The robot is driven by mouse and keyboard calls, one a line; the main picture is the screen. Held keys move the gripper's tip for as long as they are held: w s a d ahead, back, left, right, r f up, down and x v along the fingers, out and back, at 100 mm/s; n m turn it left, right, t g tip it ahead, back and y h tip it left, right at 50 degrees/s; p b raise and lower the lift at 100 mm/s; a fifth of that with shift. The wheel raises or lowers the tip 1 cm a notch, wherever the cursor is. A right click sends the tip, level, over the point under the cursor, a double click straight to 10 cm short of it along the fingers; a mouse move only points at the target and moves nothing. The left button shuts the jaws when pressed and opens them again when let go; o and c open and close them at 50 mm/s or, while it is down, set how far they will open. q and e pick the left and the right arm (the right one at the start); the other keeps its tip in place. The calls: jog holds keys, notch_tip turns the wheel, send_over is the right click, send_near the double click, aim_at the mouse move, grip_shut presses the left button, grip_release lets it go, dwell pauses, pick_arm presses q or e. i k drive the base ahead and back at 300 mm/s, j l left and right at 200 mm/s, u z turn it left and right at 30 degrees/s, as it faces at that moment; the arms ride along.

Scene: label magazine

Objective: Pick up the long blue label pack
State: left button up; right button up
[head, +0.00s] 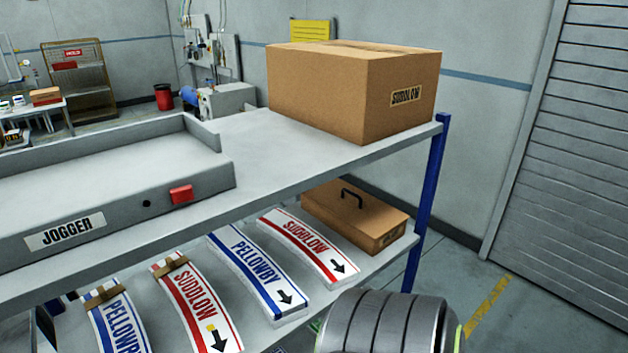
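Two white label packs with blue stripes and blue PELLOWBY lettering lie on the lower shelf. I cannot tell which of the two is longer. Neither of my grippers is in view. A grey ribbed part of my arm shows at the bottom right, right of the packs.
A blue post (427,200) stands at the right end.

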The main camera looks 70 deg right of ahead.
aim_at(283, 304)
jog(key=z, duration=1.7)
jog(key=l, duration=0.15)
